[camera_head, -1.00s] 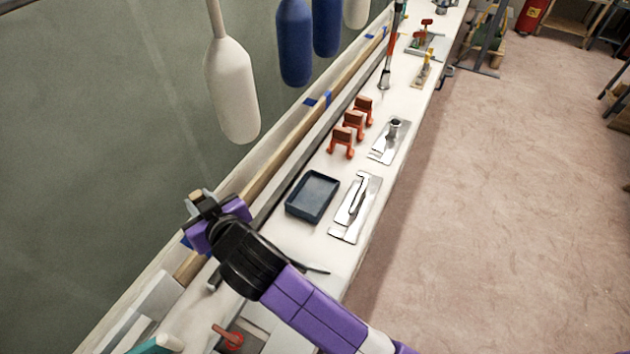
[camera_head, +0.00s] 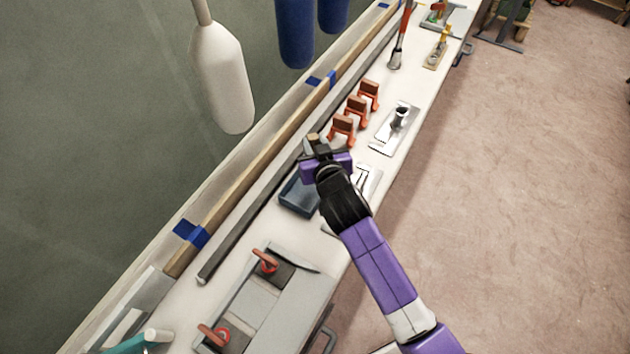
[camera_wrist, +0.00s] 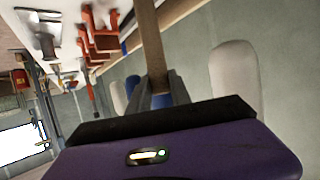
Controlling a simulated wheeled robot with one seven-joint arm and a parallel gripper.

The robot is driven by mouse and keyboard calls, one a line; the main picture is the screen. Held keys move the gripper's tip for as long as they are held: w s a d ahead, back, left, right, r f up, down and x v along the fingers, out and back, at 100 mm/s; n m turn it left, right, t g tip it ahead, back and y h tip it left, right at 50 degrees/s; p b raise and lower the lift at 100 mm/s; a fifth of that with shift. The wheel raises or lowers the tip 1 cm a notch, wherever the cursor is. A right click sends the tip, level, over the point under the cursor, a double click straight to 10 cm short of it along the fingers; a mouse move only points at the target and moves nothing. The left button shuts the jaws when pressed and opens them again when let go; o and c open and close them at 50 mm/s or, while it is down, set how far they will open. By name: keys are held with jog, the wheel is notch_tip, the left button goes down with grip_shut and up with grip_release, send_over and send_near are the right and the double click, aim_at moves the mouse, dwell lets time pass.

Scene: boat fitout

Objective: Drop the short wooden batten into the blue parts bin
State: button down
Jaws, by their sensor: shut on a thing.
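The blue parts bin (camera_head: 292,197) is a shallow dark-blue tray on the white bench. My gripper and wrist partly cover it in the head view. My gripper (camera_head: 318,150) is over the bin's far end, and its height above it is hard to judge. The gripper is shut on the short wooden batten (camera_head: 311,138), of which only a small end shows there. In the wrist view the batten (camera_wrist: 152,45) stands out as a brown strip between the two fingers (camera_wrist: 161,90). I cannot make out the bin in the wrist view.
Several orange clamps (camera_head: 343,127) stand just beyond the bin. Metal plates (camera_head: 395,128) lie to the right, partly behind my arm. A long wooden strip (camera_head: 265,160) with blue tape runs along the bench's left side. White (camera_head: 222,85) and blue fenders hang at upper left.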

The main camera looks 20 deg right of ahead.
notch_tip(320, 180, down, 6)
jog(key=b, duration=0.4)
jog(key=shift+r, duration=0.1)
jog(key=c, duration=1.1)
grip_release()
jog(key=b+v, duration=0.1)
jog(key=v, duration=0.6)
jog(key=shift+s+r, duration=0.2)
jog(key=shift+s, duration=0.15)
